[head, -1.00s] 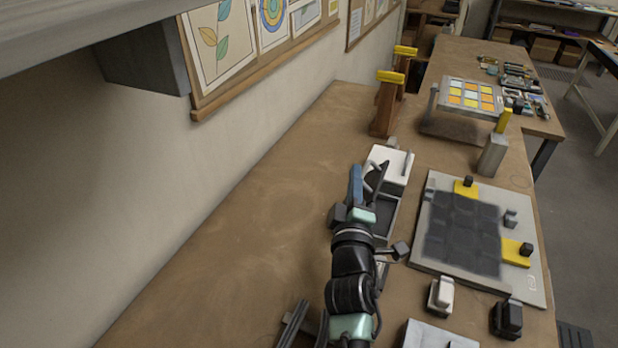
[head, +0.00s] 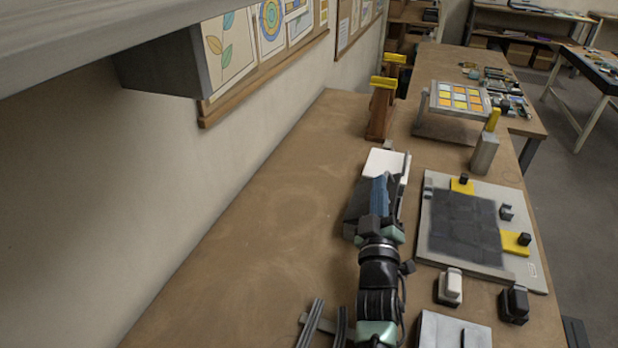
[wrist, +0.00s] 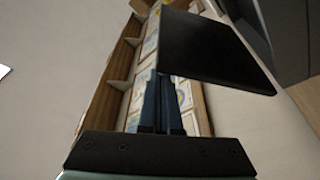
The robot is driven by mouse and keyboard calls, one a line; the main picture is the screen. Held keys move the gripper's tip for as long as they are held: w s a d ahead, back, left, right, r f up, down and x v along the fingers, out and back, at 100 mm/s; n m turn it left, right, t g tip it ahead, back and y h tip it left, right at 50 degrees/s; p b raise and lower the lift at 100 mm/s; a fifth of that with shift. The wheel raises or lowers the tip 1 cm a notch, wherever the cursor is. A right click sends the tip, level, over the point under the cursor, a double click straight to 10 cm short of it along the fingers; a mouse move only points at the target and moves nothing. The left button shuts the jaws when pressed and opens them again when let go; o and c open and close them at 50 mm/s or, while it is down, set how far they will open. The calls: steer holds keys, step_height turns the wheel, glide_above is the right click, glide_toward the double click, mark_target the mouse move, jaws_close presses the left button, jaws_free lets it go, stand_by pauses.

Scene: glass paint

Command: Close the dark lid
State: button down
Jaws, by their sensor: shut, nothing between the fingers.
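The dark lid (head: 356,206) shows as a dark grey slab just left of my gripper in the head view. In the wrist view the dark lid (wrist: 215,52) is a flat black panel, tilted, beside and partly across my fingertips. My gripper (head: 380,184) has blue fingers, shut and empty, over the box unit. The fingers also show in the wrist view (wrist: 160,90). Whether they touch the lid I cannot tell. The white lid (head: 385,164) lies at the far end of the same unit. My arm hides much of the dark-lidded part.
Right of the arm lies a grey board (head: 435,262) with a dark tiled panel and yellow pieces. A white-topped block (head: 450,287) and a dark block (head: 514,303) stand in front of it. A yellow-topped wooden stand (head: 380,108) is behind. The table's left side is clear.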

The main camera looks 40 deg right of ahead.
mark_target(390, 199)
steer(key=shift+s+d+f, duration=0.65)
steer(key=shift+s+f, duration=0.3)
steer(key=shift+f, duration=0.05)
